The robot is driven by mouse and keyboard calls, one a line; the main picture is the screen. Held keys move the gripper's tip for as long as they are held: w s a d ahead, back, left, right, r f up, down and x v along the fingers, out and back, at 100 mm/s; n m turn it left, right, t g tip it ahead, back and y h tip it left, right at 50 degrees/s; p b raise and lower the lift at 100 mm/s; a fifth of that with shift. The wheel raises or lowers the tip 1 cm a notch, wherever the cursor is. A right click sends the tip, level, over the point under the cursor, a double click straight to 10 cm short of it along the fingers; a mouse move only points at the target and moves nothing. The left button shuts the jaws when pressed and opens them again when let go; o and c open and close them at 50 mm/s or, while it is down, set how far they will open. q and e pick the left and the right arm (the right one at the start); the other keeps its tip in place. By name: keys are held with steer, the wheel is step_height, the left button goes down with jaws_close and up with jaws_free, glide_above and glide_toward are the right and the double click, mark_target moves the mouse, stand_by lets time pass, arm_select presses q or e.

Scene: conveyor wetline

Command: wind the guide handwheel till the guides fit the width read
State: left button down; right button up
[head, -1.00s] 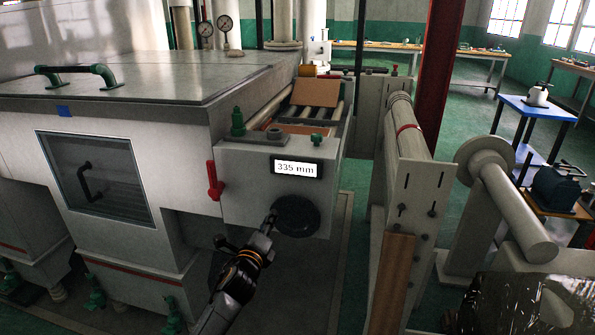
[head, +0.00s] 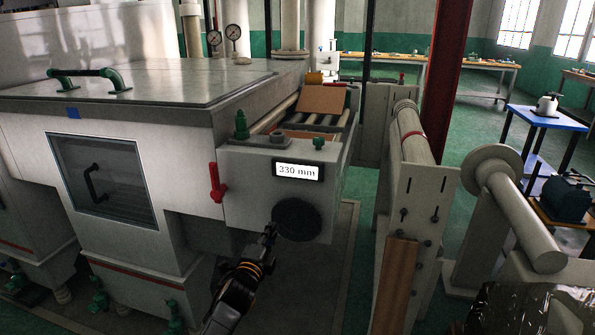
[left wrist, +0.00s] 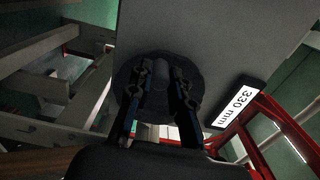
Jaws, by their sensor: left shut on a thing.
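The guide handwheel (head: 297,221) is a dark round disc on the front of the pale machine housing. The display (head: 297,171) above it reads 330 mm; it also shows tilted in the left wrist view (left wrist: 234,102). My left gripper (head: 271,230) is at the wheel's left edge in the head view. In the left wrist view its two fingers (left wrist: 160,88) reach onto the dark wheel (left wrist: 200,75), shut on a part of it that is hard to make out. The guides cannot be told apart clearly. My right gripper is not in view.
A red lever (head: 216,182) is on the housing left of the wheel. A brown board (head: 322,99) lies on the rollers behind. A roller stand (head: 412,200) stands close on the right, with a floor gap between.

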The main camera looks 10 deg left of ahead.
arm_select(q)
steer(key=c, duration=1.2)
jaws_free()
steer(key=s+p, duration=0.4)
steer(key=s, duration=0.3)
steer(key=shift+a, duration=0.15)
